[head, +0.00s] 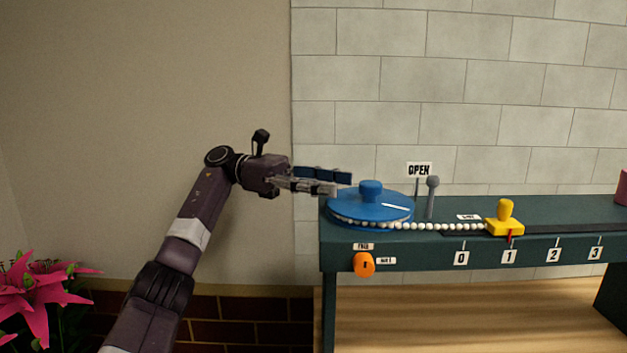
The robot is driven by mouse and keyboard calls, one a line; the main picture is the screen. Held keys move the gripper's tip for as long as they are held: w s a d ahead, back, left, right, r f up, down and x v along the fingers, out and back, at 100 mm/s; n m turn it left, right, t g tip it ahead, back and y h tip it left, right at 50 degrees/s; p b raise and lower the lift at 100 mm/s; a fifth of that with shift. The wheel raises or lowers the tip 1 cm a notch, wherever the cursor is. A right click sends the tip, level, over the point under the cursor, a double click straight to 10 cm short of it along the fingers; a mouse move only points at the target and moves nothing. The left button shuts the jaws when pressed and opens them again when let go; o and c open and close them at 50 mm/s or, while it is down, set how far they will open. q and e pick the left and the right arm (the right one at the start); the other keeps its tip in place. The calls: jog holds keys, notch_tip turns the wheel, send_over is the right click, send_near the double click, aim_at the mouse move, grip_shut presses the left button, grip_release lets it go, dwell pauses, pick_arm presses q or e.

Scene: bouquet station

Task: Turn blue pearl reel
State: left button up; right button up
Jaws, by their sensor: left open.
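The blue pearl reel (350,211) lies flat at the left end of the dark green bench (433,251), with a blue knob (371,190) on top. A string of white pearls (450,226) runs from the reel's front edge right to a yellow slider (505,220), whose red pointer is near the 1 mark. My left gripper (338,181) is open at the reel's left side, its fingers pointing right toward the knob. The fingers overlap the reel's back left edge in the picture; I cannot tell if they touch it. My right gripper is not in view.
A grey lever (431,195) stands behind the pearls beside an OPEN sign (419,170). An orange knob (364,264) is on the bench front. Number plates line the front edge. Pink flowers (38,296) are at lower left. A tiled wall is behind.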

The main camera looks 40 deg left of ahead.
pick_arm(q)
jog(key=shift+v, duration=2.25)
